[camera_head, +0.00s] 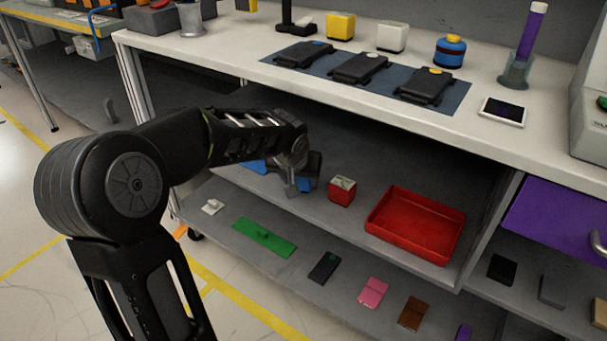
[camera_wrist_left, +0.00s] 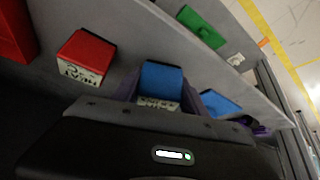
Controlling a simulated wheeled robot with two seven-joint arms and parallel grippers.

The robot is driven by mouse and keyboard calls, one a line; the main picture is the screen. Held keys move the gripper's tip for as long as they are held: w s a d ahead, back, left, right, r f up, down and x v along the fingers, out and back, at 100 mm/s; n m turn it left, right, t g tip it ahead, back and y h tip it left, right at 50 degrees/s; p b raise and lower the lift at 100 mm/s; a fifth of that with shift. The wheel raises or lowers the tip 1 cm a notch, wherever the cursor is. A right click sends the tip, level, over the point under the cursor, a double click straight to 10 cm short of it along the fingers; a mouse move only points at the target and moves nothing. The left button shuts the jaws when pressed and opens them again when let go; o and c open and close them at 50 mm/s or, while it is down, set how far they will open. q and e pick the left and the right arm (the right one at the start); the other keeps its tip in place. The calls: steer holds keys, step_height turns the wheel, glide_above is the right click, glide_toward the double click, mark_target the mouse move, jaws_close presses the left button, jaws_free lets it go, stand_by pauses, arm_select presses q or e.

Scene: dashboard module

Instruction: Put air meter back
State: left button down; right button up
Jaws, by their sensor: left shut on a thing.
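My left gripper (camera_head: 302,184) reaches in over the middle shelf, under the worktop. In the left wrist view its purple fingers are shut on a blue block (camera_wrist_left: 162,76) with a pale label on its near face. I take this block to be the air meter, but its label is too small to read surely. In the head view the gripper mostly hides the block. I cannot tell whether the block touches the shelf. A red block (camera_head: 342,190) with a pale top stands just right of the gripper; it also shows in the wrist view (camera_wrist_left: 86,55). My right gripper is not in view.
A red tray (camera_head: 416,224) sits right of the red block. A blue item (camera_head: 253,167) lies left of the gripper, partly hidden. The worktop (camera_head: 230,56) overhangs the shelf. A green plate (camera_head: 264,238) and several small coloured items lie on the lower shelf.

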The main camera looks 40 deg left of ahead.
arm_select(q)
steer(key=shift+w, duration=0.1)
steer(key=shift+w+a, duration=0.2)
steer(key=shift+w, duration=0.15)
steer(key=w, duration=0.1)
steer(key=w+a, duration=0.1)
steer(key=shift+w+a, duration=0.1)
steer(key=shift+w, duration=0.25)
steer(key=shift+f+b, duration=0.65)
steer(key=shift+f, duration=0.05)
steer(key=shift+f, duration=0.15)
steer(key=c, duration=0.6)
jaws_free()
